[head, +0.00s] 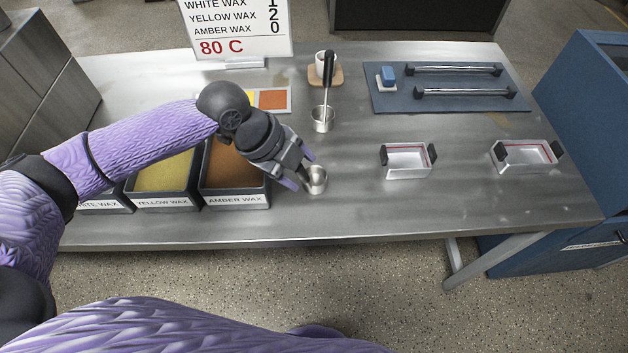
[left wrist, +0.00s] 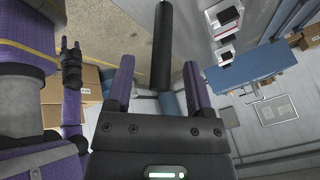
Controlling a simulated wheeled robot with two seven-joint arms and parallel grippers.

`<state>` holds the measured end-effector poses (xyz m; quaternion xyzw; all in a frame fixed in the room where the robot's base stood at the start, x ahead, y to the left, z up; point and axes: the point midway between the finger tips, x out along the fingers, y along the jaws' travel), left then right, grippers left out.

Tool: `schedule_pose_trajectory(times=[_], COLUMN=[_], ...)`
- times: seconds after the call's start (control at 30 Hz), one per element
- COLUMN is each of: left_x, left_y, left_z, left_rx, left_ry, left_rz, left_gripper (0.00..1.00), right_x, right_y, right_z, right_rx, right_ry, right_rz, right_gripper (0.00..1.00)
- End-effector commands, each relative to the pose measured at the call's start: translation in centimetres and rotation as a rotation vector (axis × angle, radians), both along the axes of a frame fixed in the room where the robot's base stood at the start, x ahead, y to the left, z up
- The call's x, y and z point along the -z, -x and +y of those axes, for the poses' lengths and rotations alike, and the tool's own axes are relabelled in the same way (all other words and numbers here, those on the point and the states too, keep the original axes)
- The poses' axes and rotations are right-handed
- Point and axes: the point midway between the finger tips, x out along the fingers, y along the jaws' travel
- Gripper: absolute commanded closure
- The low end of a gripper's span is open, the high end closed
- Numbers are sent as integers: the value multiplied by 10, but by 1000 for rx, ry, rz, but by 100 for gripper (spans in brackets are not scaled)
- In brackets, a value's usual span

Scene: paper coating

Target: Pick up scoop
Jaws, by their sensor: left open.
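A scoop shows in the head view as a small metal cup (head: 316,180) on the table, just right of the amber wax bin. My left gripper (head: 300,178) is over the cup's left side and hides the rest of the scoop there. In the left wrist view a black handle (left wrist: 163,45) lies between the two spread fingers of my left gripper (left wrist: 158,85), with gaps on both sides. A second metal cup (head: 323,118) with an upright black handle stands farther back. My right gripper (left wrist: 70,50) shows small in the left wrist view, its opening unclear.
Bins of yellow wax (head: 163,203) and amber wax (head: 238,200) stand left of the gripper. Two metal trays (head: 407,160) (head: 526,156) sit to the right. A blue mat (head: 445,104) with two bars lies behind them. The table's front middle is clear.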

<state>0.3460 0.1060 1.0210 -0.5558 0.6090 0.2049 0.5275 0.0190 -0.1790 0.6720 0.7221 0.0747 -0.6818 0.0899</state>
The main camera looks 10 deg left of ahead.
Motion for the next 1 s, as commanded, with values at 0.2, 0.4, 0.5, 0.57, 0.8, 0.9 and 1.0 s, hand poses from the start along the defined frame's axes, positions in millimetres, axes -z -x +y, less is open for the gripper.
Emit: schedule_pose_trajectory(times=[0.2,0.4,0.5,0.57,0.8,0.9,1.0], left_x=[21,20,20,20,20,20,20], left_y=[-4,-4,-4,-4,-4,-4,-4], left_z=[-11,-11,-11,-11,-11,-11,-11], left_rx=[0,0,0,0,-1,0,0], left_ry=[1,0,0,0,0,0,0], left_rz=[0,0,0,0,0,0,-1], left_gripper=[33,43,65,77,100,100,100], right_x=[6,5,5,5,5,5,5], right_y=[0,0,0,0,0,0,0], right_z=[0,0,0,0,1,1,1], right_rx=[0,0,0,0,0,0,0], right_ry=[0,0,-1,-1,-1,-1,-2], right_rz=[1,1,1,1,1,1,0], right_gripper=[39,39,39,39,39,39,39])
